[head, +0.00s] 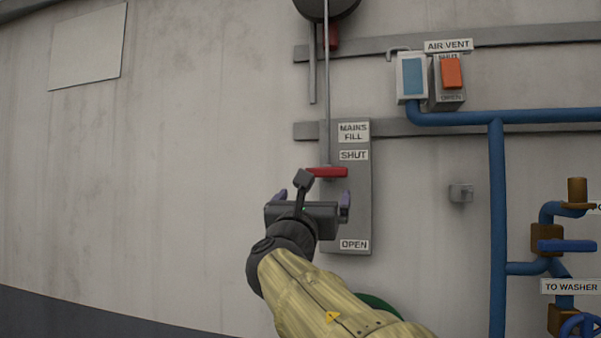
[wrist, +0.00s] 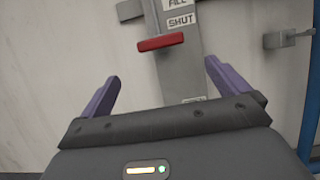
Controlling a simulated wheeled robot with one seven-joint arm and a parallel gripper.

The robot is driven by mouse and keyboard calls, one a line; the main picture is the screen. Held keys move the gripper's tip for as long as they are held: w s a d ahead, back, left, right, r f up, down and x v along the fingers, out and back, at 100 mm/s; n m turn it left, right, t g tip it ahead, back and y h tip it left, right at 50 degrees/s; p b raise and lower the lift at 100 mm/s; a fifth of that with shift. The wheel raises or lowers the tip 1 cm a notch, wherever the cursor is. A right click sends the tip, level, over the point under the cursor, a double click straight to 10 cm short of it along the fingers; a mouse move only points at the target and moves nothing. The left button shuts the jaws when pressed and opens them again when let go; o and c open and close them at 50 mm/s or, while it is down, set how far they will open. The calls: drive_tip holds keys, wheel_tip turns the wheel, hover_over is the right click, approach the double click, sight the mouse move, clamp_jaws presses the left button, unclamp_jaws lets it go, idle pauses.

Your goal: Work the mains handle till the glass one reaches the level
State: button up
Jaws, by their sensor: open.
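The mains handle (head: 328,172) is a red bar on a grey upright plate (head: 358,200) labelled MAINS FILL. It sits just below the SHUT label (head: 353,155), with the OPEN label (head: 354,244) at the plate's foot. It also shows in the wrist view (wrist: 160,42), ahead of the fingers. My gripper (head: 308,200) is in front of the plate, a little below the handle. In the wrist view its purple fingers (wrist: 158,85) are spread, with nothing between them. A gauge box with a blue window (head: 412,77) is at the upper right; I cannot clearly tell a level in it.
An orange AIR VENT switch (head: 451,74) is beside the blue-window box. Blue pipes (head: 497,220) run along the right, with a blue-handled valve (head: 566,245). A small grey bracket (head: 461,193) is right of the plate.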

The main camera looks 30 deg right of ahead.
sight(327, 167)
drive_tip(key=shift+r, duration=0.15)
drive_tip(key=p+x, duration=0.9)
drive_tip(key=x, duration=0.8)
drive_tip(key=shift+w+d+r, duration=0.1)
drive_tip(key=shift+w, duration=0.05)
drive_tip(key=c, duration=1.1)
wheel_tip(327, 167, down, 4)
drive_tip(key=b, duration=0.5)
drive_tip(key=shift+r, duration=0.1)
